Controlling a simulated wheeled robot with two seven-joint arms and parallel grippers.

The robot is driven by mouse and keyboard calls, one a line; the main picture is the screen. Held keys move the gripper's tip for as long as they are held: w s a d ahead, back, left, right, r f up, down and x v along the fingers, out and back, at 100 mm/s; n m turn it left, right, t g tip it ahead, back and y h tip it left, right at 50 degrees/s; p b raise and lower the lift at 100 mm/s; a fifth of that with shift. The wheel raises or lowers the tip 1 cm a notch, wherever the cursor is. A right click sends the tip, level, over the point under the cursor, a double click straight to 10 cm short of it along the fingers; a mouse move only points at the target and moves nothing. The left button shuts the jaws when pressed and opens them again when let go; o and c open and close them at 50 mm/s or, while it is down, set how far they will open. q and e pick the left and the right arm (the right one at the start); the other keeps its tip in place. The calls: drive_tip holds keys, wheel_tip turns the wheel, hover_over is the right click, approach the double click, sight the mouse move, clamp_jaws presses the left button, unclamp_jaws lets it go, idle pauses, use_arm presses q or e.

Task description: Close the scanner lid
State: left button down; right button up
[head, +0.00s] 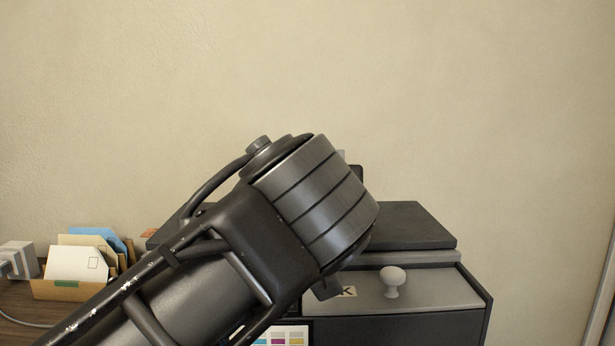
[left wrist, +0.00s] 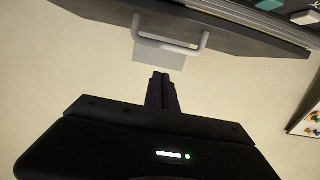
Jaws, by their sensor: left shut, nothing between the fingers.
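The scanner is a dark machine partly hidden behind my left arm in the head view. Its dark slab-like lid (head: 415,223) looks about level on top, above a grey strip. I cannot tell whether there is a gap under it. In the left wrist view, a dark panel (left wrist: 100,12) with a pale U-shaped handle (left wrist: 137,28) is at the top. My left gripper (left wrist: 160,77) is shut and empty, its tips pointing towards the handle and appearing apart from it. In the head view my wrist hides its fingers. My right gripper is not in view.
A grey panel with a round knob (head: 392,280) is at the machine's front right. A card box (head: 75,288) with envelopes and a pale plug-like block (head: 18,258) stand at the left. A teal button (left wrist: 271,4) shows in the wrist view. A plain wall is behind.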

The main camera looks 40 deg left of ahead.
use_arm(q)
drive_tip(key=f+v, duration=0.1)
drive_tip(key=v, duration=0.5)
drive_tip(key=shift+s+d+f+p, duration=0.15)
drive_tip(key=shift+s+f+p, duration=0.2)
drive_tip(key=shift+f, duration=0.2)
